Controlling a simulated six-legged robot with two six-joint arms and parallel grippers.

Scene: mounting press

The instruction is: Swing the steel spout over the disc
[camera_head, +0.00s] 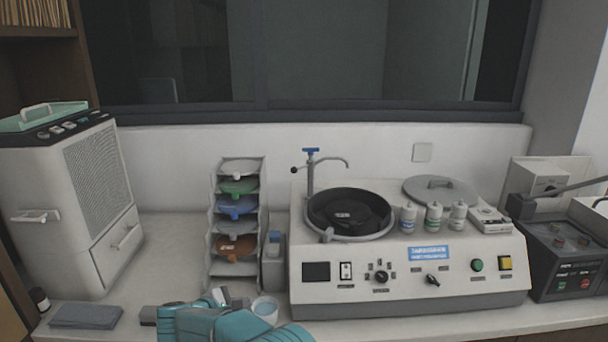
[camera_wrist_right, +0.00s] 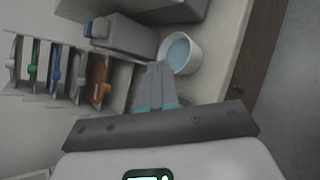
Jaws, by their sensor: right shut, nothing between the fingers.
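The steel spout (camera_head: 331,162) is a thin curved pipe on an upright post with a blue top, at the back left of the bowl. Its outlet bends to the right, behind the bowl's rear rim. A dark disc (camera_head: 345,214) lies inside the round bowl (camera_head: 318,229) of the white polishing machine (camera_head: 410,287). My right gripper (camera_head: 220,296) is shut and empty, low at the front, left of the machine and well away from the spout. Its closed fingers (camera_wrist_right: 156,85) show in the wrist view beside a white cup (camera_wrist_right: 181,53). My left gripper is not in view.
A rack (camera_head: 212,218) of coloured discs stands left of the machine. The white cup (camera_head: 265,311) stands near the counter's front edge. Several small bottles (camera_head: 433,218) and a round grey lid (camera_head: 440,190) sit right of the bowl. A window frame runs behind.

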